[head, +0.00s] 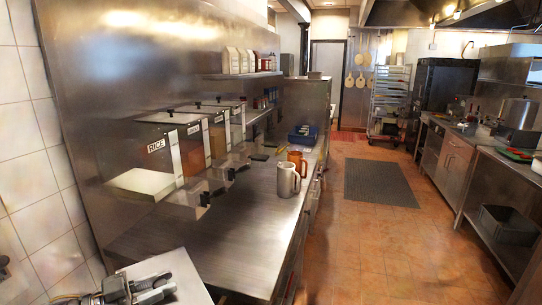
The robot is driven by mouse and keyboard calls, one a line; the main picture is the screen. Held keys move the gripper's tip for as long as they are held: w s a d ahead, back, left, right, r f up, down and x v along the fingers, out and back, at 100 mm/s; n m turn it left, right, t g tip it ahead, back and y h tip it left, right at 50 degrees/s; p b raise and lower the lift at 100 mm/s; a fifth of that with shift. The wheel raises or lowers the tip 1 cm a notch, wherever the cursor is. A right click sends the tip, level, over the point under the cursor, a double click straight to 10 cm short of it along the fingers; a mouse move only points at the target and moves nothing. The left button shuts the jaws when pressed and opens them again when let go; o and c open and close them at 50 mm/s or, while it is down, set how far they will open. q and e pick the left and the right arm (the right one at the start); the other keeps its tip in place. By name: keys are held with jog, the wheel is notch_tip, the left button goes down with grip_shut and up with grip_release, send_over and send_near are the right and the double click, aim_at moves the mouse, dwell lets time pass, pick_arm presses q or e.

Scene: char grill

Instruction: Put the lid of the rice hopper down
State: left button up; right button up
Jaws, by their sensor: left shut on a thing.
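The rice hopper (160,165), a steel bin with a white RICE label, is mounted on the steel back panel at the left. Its flat pale lid (172,118) with a small dark knob appears to lie on top of it; a small gap could not be made out. My left gripper (150,289) is low at the bottom left, far below and in front of the hopper, apart from the lid. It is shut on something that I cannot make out. My right gripper is not in view.
More hoppers (217,132) stand in a row behind the rice one. A steel counter (235,222) runs below, largely clear in front. A pale jug (288,180) and an orange-brown jug (297,162) stand near its right edge. The tiled floor at the right is open, with a grey mat (380,183).

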pick_arm(q)
jog(key=shift+s+d+f+n+t+y, duration=0.5)
jog(key=shift+s+f+n+t+y, duration=1.45)
jog(key=shift+f+n+t+y, duration=1.55)
jog(key=shift+w+r+n+t+y, duration=0.1)
jog(key=shift+w+r+n+y, duration=0.35)
jog(key=shift+y, duration=0.85)
jog(key=shift+w+r+n+t+y, duration=0.15)
jog(key=shift+w+n+y, duration=0.35)
jog(key=shift+n+y, duration=0.6)
jog(key=shift+w+r+n+t+y, duration=0.1)
jog(key=shift+w+r+n+y, duration=0.35)
jog(key=shift+y, duration=1.05)
jog(key=shift+w+f, duration=0.1)
